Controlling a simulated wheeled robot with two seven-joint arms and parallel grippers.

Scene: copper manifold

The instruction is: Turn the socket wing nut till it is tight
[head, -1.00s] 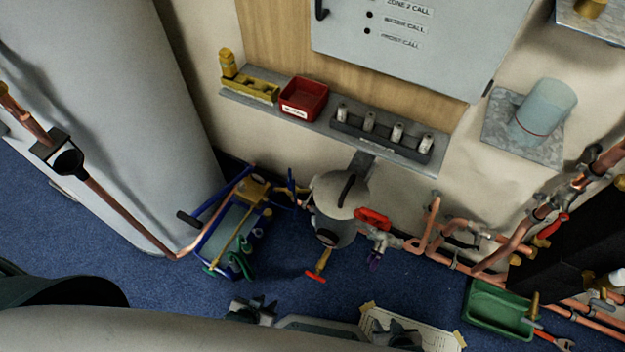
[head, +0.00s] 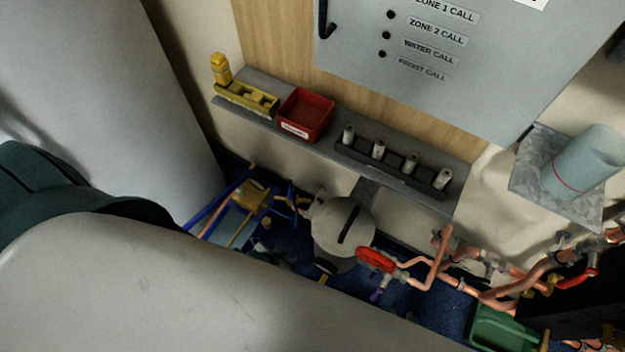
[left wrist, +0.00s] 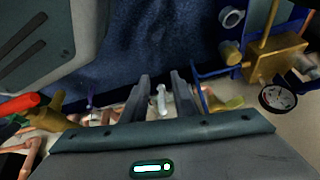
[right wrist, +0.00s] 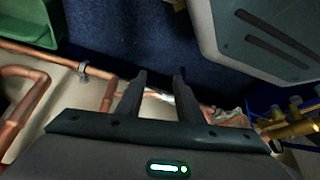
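I cannot single out the socket wing nut with certainty. A blue winged part (head: 291,198) shows left of the grey rounded vessel (head: 343,228) in the head view, and a small purple part (head: 377,295) sits below the red handle (head: 375,259). My left gripper (left wrist: 160,82) is open in the left wrist view; a small pale metal part (left wrist: 161,98) appears between its fingers, apparently beyond them. My right gripper (right wrist: 158,82) is open in the right wrist view, with nothing clearly held. Neither gripper shows in the head view, where a large pale body covers the lower part.
A shelf (head: 232,103) holds a yellow rack (head: 247,97), a red bin (head: 305,114) and a dark holder (head: 385,165) with several cylinders. Copper pipes (head: 510,300) and a green tray (head: 500,330) lie at the lower right. Blue floor (right wrist: 120,40) is bare below.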

